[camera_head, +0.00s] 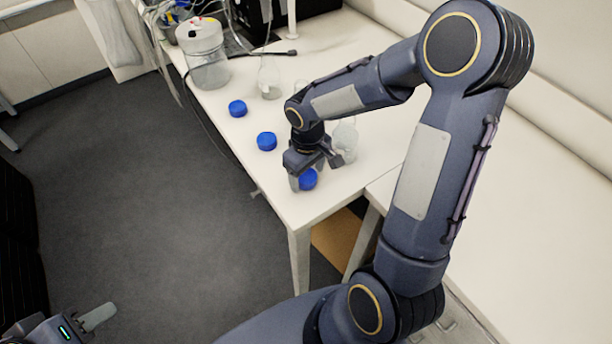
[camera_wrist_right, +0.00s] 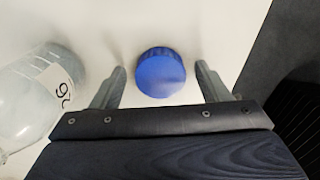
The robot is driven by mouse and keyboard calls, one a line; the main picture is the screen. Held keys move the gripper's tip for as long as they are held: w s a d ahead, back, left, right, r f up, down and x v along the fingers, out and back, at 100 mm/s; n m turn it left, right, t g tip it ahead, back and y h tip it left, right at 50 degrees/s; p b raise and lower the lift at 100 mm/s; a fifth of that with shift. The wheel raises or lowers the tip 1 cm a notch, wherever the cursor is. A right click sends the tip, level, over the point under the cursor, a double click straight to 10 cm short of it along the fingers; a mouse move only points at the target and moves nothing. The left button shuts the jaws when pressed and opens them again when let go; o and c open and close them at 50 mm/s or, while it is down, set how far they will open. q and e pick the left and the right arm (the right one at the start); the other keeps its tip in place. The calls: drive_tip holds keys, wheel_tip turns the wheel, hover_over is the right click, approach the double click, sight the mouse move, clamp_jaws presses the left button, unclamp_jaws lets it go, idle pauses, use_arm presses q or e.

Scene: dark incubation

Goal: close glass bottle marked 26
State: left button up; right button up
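A blue cap (camera_head: 308,179) lies near the front corner of the white table; it also shows in the right wrist view (camera_wrist_right: 160,75). My right gripper (camera_head: 305,174) is low over the table, its open fingers on either side of this cap, with gaps visible in the wrist view (camera_wrist_right: 161,70). A clear glass bottle (camera_head: 346,142) stands just behind the gripper, partly hidden by it. In the wrist view this bottle (camera_wrist_right: 35,95) has a white label with upside-down, partly readable digits.
Two more blue caps, one in the middle (camera_head: 267,141) and one farther back (camera_head: 237,108), lie along the table's left edge. Another glass bottle (camera_head: 269,80) stands behind them. A large clear container (camera_head: 207,60) and cables are at the back. My right arm covers much of the table.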

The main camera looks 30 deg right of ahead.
sight(305, 176)
drive_tip(key=c, duration=0.9)
drive_tip(key=shift+r, duration=0.1)
drive_tip(key=shift+r, duration=0.2)
drive_tip(key=r, duration=0.3)
drive_tip(key=shift+w+a+r, duration=0.1)
drive_tip(key=shift+w+a, duration=0.05)
drive_tip(key=shift+a, duration=0.1)
drive_tip(key=w+a+r, duration=0.1)
drive_tip(key=a+r, duration=0.2)
drive_tip(key=a, duration=0.1)
drive_tip(key=w+a+r+b, duration=0.1)
drive_tip(key=a+r, duration=0.2)
drive_tip(key=a, duration=0.1)
drive_tip(key=w+a+r+b, duration=0.1)
drive_tip(key=a+r, duration=0.2)
drive_tip(key=a, duration=0.2)
drive_tip(key=shift+a+r, duration=0.1)
drive_tip(key=shift+r, duration=0.05)
